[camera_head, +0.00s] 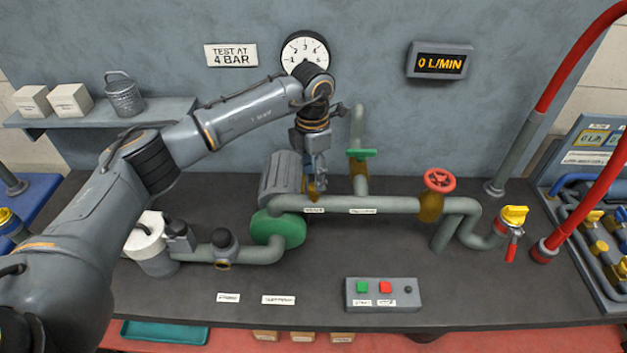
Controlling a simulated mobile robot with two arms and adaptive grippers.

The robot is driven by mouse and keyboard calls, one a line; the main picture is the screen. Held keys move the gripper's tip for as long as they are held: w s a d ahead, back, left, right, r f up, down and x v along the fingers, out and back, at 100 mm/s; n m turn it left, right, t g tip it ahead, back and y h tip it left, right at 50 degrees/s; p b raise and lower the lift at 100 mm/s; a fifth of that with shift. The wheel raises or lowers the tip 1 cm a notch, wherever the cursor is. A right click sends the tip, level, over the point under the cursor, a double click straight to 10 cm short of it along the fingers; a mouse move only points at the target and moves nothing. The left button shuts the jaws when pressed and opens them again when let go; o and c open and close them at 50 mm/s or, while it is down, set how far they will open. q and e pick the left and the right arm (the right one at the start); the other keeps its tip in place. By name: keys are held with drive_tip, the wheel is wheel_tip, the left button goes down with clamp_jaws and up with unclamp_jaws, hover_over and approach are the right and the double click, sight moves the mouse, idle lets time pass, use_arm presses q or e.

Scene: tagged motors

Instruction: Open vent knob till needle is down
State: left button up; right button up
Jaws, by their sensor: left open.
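The round white pressure gauge (304,47) hangs on the back wall. My left wrist covers its lower part, and I cannot read the needle. My left gripper (318,192) points down over the grey pipe, just right of the motor, and is open. A small brass-coloured part (311,188) shows beside its fingertips; I cannot tell whether it is the vent knob or whether the fingers touch it. A green handle (362,153) sits on the upright pipe to the right. A red handwheel (439,180) stands on a brass valve farther right. My right gripper is out of view.
The grey motor (281,178) and green pump (279,228) stand left of the pipe. A display (440,61) reads 0 L/MIN. A button box (383,295) sits at the front. A yellow-capped fitting (514,215) ends the pipe. The front middle bench is mostly clear.

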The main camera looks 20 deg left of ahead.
sight(313, 185)
use_arm(q)
wheel_tip(313, 185, up, 9)
drive_tip(key=shift+f, duration=0.1)
idle(0.5)
